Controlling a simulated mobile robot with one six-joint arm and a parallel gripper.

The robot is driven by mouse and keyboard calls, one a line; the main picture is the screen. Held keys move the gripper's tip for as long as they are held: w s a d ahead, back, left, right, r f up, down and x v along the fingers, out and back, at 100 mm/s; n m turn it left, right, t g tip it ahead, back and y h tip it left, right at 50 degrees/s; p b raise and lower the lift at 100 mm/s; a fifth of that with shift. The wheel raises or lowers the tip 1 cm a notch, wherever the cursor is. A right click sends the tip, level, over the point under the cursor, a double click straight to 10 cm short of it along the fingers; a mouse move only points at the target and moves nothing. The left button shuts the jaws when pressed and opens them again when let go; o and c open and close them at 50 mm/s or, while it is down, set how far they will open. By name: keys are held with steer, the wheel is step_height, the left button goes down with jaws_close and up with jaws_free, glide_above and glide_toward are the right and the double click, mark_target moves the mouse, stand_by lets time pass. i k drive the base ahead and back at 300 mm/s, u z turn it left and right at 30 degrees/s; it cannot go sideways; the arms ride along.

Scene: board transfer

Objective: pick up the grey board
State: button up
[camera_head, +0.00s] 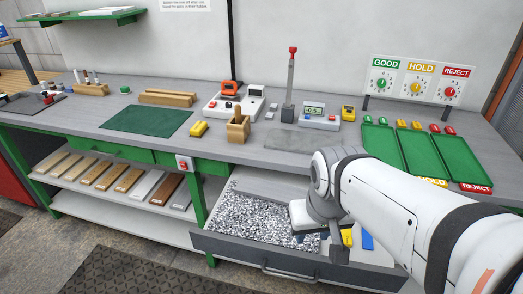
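Several boards lie side by side on the lower shelf under the bench, mostly wood-toned. Two among them look light grey: one pale board (148,184) left of a dark brown board (165,188), and another (184,194) at the right end of the row. I cannot tell which one is the grey board. My gripper (299,237) points down over the open drawer, right of these boards and apart from them. Its fingers are small and partly hidden by my wrist, so their opening and anything between them cannot be made out.
The open drawer (240,243) holds speckled grey lining, a yellow item (347,237) and a blue item (367,241). A green bench leg (197,205) stands between shelf and drawer. Green trays (381,145) and instruments occupy the bench top. Floor before the shelf is clear.

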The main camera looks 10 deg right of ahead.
mark_target(279, 194)
steer(key=z, duration=2.95)
steer(key=k, duration=1.7)
steer(key=u, duration=1.55)
steer(key=i, duration=1)
steer(key=u, duration=0.1)
